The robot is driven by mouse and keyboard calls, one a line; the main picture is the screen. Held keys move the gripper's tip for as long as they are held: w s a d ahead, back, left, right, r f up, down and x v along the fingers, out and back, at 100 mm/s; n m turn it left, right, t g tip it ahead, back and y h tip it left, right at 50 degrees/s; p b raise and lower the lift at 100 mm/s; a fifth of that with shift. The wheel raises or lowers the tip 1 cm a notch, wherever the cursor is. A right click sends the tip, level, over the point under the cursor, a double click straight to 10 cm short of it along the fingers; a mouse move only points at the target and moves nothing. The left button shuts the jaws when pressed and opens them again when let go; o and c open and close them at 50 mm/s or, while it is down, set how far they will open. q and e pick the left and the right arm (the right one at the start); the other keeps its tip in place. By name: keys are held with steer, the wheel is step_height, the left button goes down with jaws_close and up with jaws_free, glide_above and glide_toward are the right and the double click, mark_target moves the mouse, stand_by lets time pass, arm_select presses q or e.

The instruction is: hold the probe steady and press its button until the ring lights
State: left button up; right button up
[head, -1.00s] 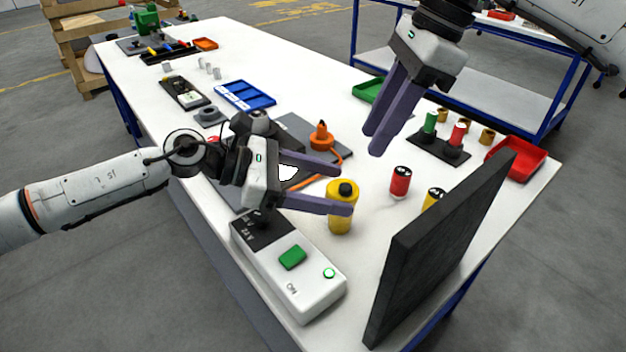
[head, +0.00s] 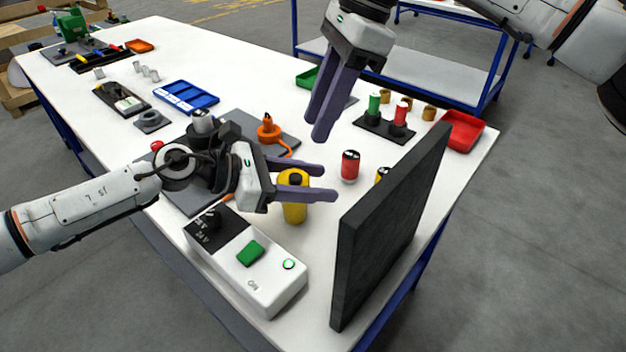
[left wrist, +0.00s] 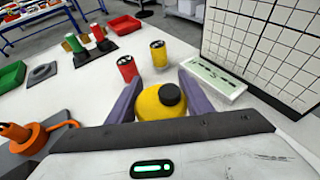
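A yellow cylinder with a black round cap (head: 293,210), which looks like the probe, stands upright on the white table. It also shows in the left wrist view (left wrist: 160,108). My left gripper (head: 310,180) has its fingers on either side of its upper part. The fingers stand apart, with little or no gap to its sides; firm contact cannot be made out. No lit ring shows on the probe.
A white box with a green button (head: 250,252) and a green-lit round light stands in front. A dark upright panel (head: 390,235) stands to the right. A red can (head: 350,166) and another yellow can stand behind the probe. An orange cabled object (head: 268,131) sits on a grey plate.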

steer(key=shift+r+n, duration=0.1)
steer(key=shift+n, duration=0.3)
steer(key=c, duration=0.8)
steer(key=n, duration=0.3)
steer(key=s+r+n, duration=0.1)
steer(key=n, duration=0.1)
steer(key=shift+a+r+t+h, duration=0.1)
steer(key=shift+a+t+h, duration=0.2)
steer(key=r+n, duration=0.1)
steer(key=n, duration=0.5)
steer(key=s+r+n+t, duration=0.1)
steer(key=r+n, duration=0.1)
steer(key=n, duration=0.5)
steer(key=s+a+r+n+t+h, duration=0.1)
steer(key=n, duration=0.5)
steer(key=shift+s+r+n, duration=0.15)
steer(key=shift+r+n, duration=0.05)
steer(key=shift+n, duration=0.1)
